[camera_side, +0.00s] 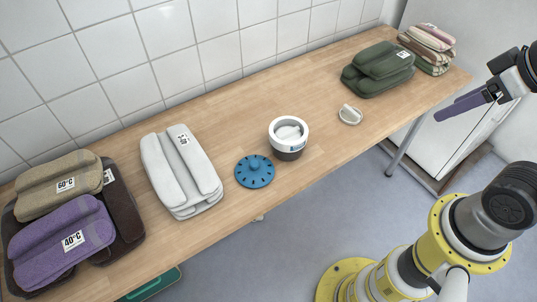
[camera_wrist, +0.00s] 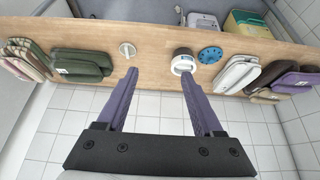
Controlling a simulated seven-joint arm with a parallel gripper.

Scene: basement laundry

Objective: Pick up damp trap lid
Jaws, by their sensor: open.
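A blue round lid (camera_side: 255,171) with a central knob and dark slots lies flat on the wooden table; it also shows in the wrist view (camera_wrist: 209,55). Just right of it in the side view stands a round white-and-dark container (camera_side: 288,138) with an open top, also in the wrist view (camera_wrist: 183,63). Farther right lies a small pale round piece with a raised grip (camera_side: 349,115), also in the wrist view (camera_wrist: 127,50). My gripper (camera_wrist: 159,72), with purple fingers, is open and empty. In the side view it hangs at the right, off the table's front edge, apart from everything.
The wooden table (camera_side: 225,105) runs along a tiled wall. A white folded stack (camera_side: 180,170) lies left of the blue lid, purple (camera_side: 60,245) and brown (camera_side: 60,185) bundles at far left. Green (camera_side: 378,70) and striped (camera_side: 428,48) stacks lie at far right.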

